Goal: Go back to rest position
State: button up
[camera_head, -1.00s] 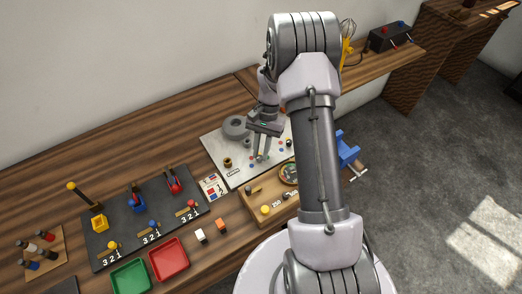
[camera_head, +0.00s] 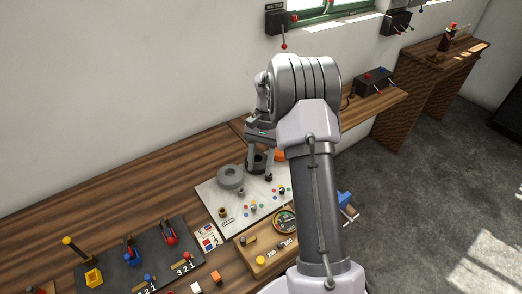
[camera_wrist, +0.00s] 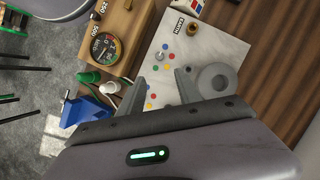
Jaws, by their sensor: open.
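My gripper (camera_head: 261,170) is over the back edge of the white board (camera_head: 245,212) on the wooden bench. It is open, with nothing seen between its fingers. In the wrist view, the two fingers of my gripper (camera_wrist: 160,84) stand apart over the white board (camera_wrist: 208,40) with its coloured dots. A grey pulley disc (camera_head: 230,177) lies on the board left of my gripper; it also shows in the wrist view (camera_wrist: 217,80), beside the right finger. My arm hides part of the bench behind it.
A wooden gauge box (camera_head: 262,262) stands in front of the board, with a blue vise (camera_wrist: 85,112) near it. A dark lever panel (camera_head: 140,262) is at left. A black switch box (camera_head: 374,82) sits at the back right. Wall boxes hang near the window.

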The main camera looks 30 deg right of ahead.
jog(key=v, duration=0.4)
jog(key=shift+p, duration=0.3)
jog(key=s+a+r+n+t+h+b, duration=0.1)
jog(key=s+a+r+n+t+b, duration=0.1)
jog(key=s+a+r+b, duration=0.45)
jog(key=s+a+r+n+t+h+b, duration=0.1)
jog(key=s+a+r+n+t+b, duration=0.15)
jog(key=a, duration=0.65)
jog(key=s+a+f+t+b, duration=0.2)
jog(key=s+a, duration=0.1)
jog(key=s, duration=0.3)
jog(key=s+a+f+n+t+b, duration=0.1)
jog(key=s+a+f+t+b, duration=0.1)
jog(key=s, duration=0.5)
jog(key=shift+s+a+y, duration=0.25)
jog(key=shift+a+y, duration=0.05)
jog(key=shift+a, duration=0.55)
